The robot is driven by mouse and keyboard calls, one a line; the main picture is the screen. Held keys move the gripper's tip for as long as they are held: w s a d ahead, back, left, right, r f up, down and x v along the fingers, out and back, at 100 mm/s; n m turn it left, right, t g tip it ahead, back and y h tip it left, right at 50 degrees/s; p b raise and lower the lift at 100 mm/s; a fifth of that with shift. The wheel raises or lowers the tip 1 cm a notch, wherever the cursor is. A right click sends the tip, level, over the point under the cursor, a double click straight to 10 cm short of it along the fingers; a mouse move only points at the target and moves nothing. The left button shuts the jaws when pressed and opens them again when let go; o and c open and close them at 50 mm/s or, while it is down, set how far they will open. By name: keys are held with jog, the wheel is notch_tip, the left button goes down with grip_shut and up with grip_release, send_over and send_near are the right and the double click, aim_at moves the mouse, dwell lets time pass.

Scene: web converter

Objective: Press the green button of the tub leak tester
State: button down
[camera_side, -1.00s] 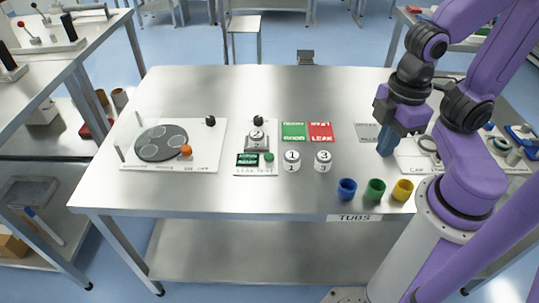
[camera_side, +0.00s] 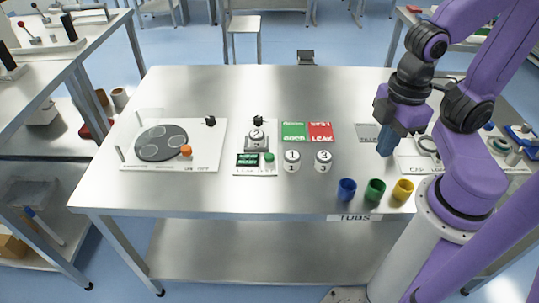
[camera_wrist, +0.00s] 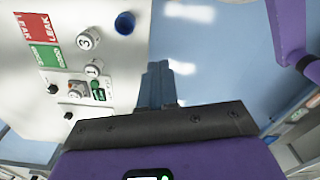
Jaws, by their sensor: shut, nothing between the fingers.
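The tub leak tester (camera_side: 241,170) is a pale plate near the middle of the table, with a dark display (camera_side: 247,160) and a round green button (camera_side: 269,157) at its front right. White tub 2 (camera_side: 256,135) sits on the tester's holder. In the wrist view the tester is at the left, with its green button (camera_wrist: 95,84) beside tub 1. My gripper (camera_side: 386,150) is shut and empty. It points down above the right part of the table, well to the right of the tester and apart from it. Its fingers (camera_wrist: 157,68) also show in the wrist view.
Tub 1 (camera_side: 292,161) and tub 3 (camera_side: 323,161) stand right of the tester. Green (camera_side: 293,131) and red LEAK (camera_side: 320,131) pads lie behind them. Blue (camera_side: 347,190), green (camera_side: 375,190) and yellow (camera_side: 402,190) cups stand at the front edge. A plate with dark disc (camera_side: 205,157) lies left.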

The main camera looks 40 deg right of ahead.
jog(key=n+t+y, duration=0.2)
jog(key=t+y, duration=0.2)
jog(key=t, duration=0.4)
send_over(272, 157)
notch_tip(272, 157, down, 11)
jog(key=shift+r, duration=0.15)
jog(key=shift+f, duration=4.4)
jog(key=shift+f, duration=0.15)
jog(key=shift+f, duration=0.3)
